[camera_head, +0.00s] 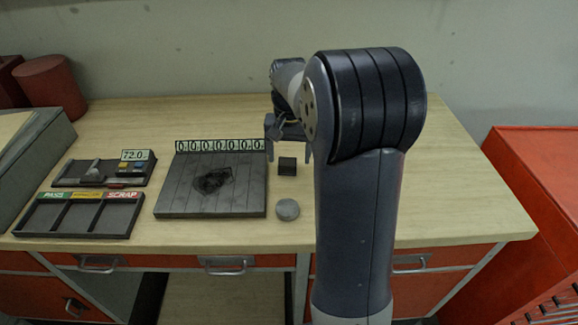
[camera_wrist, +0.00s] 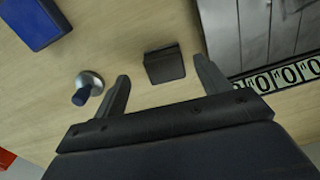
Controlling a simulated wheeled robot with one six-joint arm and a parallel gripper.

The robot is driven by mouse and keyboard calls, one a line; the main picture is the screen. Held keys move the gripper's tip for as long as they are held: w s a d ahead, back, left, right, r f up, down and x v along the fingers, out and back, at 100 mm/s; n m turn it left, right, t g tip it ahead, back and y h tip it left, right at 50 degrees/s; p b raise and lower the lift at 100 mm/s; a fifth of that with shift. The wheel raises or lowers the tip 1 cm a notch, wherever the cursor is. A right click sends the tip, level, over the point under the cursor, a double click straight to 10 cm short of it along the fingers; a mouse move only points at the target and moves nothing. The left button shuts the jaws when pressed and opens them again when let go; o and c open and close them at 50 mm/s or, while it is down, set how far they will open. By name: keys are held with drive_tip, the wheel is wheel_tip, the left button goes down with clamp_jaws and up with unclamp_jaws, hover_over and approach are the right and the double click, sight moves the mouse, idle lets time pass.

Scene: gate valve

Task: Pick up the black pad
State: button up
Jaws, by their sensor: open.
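The black pad (camera_head: 287,165) is a small dark square block on the wooden bench, just right of the grey slotted plate. It also shows in the wrist view (camera_wrist: 164,65), lying ahead of my fingers and roughly between their lines. My gripper (camera_head: 288,150) is above the bench close to the pad. In the wrist view my gripper (camera_wrist: 163,85) has its two fingers spread apart with nothing between them. The pad appears apart from both fingers.
The grey slotted plate (camera_head: 211,200) with a number strip (camera_head: 220,145) lies left of the pad. A round grey disc (camera_head: 288,210) lies in front. A blue block (camera_wrist: 33,20) and a knob with a blue end (camera_wrist: 87,88) show in the wrist view. A sorting tray (camera_head: 80,215) stands left.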

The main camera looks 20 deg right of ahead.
sight(287, 161)
drive_tip(key=f, duration=0.2)
drive_tip(key=shift+w+a+f, duration=0.15)
drive_tip(key=shift+w+f, duration=0.2)
drive_tip(key=shift+w, duration=0.05)
drive_tip(key=shift+f, duration=0.35)
drive_tip(key=c, duration=1.1)
